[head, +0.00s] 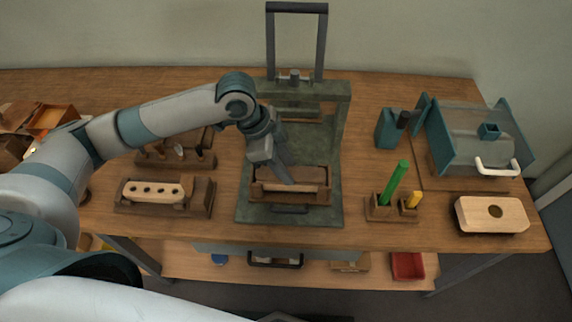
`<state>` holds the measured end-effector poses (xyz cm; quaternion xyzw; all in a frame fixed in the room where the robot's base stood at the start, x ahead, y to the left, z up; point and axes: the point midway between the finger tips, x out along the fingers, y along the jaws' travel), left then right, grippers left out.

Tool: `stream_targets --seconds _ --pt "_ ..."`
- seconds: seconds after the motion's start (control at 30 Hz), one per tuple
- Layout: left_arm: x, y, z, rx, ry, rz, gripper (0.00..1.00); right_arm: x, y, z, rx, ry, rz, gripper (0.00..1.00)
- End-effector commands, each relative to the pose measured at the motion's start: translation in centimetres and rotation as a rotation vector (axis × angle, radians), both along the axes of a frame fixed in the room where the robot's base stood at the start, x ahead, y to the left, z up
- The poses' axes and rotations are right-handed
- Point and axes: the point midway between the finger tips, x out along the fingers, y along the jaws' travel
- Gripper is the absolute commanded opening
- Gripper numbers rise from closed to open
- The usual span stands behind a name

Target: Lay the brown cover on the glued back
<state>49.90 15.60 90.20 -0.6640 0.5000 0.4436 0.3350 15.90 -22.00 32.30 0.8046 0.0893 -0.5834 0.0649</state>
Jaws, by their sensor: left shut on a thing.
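My left gripper (287,180) reaches down over the dark green press base and is shut on the brown cover (312,175). The cover is a flat dark brown slab, held at or just above a brown wooden cradle (290,199). A pale wooden strip (305,189), likely the brush back, shows along the cradle's front under the cover. Its glued face is hidden, and I cannot tell whether the cover touches it. My right gripper is not in view.
The press frame (297,45) stands behind. Left are a drilled pale block (153,192) in a holder and a tool rack (176,158). Right are a holder with green (394,182) and yellow sticks, a teal bottle (387,130), a clear-topped teal box (470,130) and a pale holed block (492,214).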

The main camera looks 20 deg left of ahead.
Motion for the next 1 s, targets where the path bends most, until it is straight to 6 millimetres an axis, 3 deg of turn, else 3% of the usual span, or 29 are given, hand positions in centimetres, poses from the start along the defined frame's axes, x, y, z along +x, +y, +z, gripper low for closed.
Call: stream_targets --seconds 0.9,0.93,1.0 --pt "0.02 -0.01 -0.84 0.0 0.0 0.0 0.13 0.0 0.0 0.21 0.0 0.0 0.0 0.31" --pt "0.03 -0.01 -0.86 -0.001 0.0 0.0 0.38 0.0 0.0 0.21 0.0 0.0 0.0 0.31" --pt "0.02 -0.01 -0.85 -0.001 0.0 0.0 0.54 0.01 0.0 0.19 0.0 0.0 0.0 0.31"
